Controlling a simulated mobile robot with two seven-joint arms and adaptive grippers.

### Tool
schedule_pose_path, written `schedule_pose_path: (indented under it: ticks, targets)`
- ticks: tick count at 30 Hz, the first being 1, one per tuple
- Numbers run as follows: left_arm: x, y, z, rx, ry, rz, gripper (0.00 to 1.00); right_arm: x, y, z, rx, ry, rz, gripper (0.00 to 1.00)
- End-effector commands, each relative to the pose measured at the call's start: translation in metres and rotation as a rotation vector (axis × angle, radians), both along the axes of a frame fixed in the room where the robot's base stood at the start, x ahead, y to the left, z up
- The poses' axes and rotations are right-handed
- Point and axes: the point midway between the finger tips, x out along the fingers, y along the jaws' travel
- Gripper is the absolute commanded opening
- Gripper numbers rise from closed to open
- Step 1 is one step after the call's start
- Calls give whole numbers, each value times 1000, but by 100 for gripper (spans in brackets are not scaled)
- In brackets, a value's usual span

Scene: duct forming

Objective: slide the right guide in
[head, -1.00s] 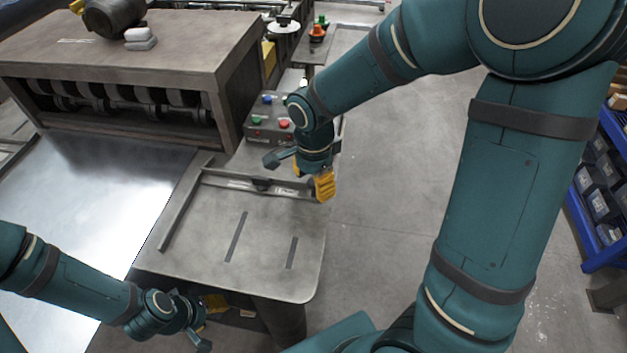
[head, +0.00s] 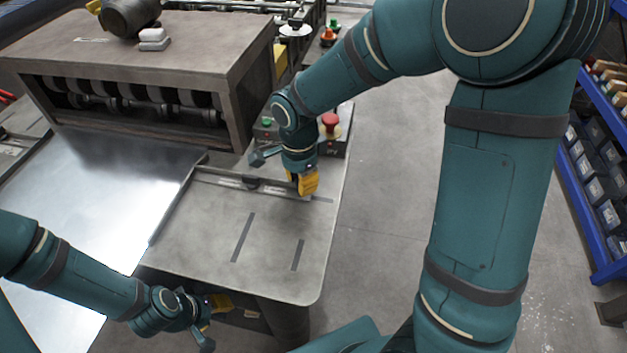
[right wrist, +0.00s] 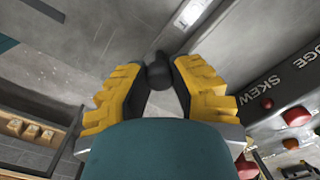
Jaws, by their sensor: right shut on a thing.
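The right guide (head: 179,203) is a long, thin, dark rail on the grey side table (head: 275,250), with a crossbar (head: 228,181) running right from its far end. The rail lies along the right edge of the shiny metal sheet (head: 100,190), with little or no gap visible. My right gripper (head: 305,187) is at the crossbar's right end. In the right wrist view its yellow fingers (right wrist: 153,75) close around a dark knob (right wrist: 157,70). The fingers hide the knob in the head view. My left gripper (head: 213,304) hangs low beside the table's front edge; its jaw opening is unclear.
A roller machine (head: 225,100) stands behind the sheet. A control box with a red button (head: 330,122) sits just behind my right gripper. Two dark slots (head: 243,238) mark the bare tabletop. Open floor lies to the right, before blue shelving (head: 590,190).

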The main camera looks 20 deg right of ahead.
Motion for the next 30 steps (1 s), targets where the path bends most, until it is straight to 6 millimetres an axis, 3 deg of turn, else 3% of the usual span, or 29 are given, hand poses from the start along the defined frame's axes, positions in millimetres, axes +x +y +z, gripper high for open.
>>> schedule_pose_path:
  ticks: [5,6,8,20,30]
  targets:
    - [0,0,0,0,0,0,47,2,4,0,7,-8,4,0]
    - [0,0,0,0,0,0,47,2,4,0,7,-9,4,38]
    - [0,0,0,0,0,0,47,2,4,0,7,-8,4,58]
    - [0,0,0,0,0,-1,47,1,2,5,5,-6,2,58]
    - [0,0,0,0,0,0,47,2,3,66,7,-11,2,58]
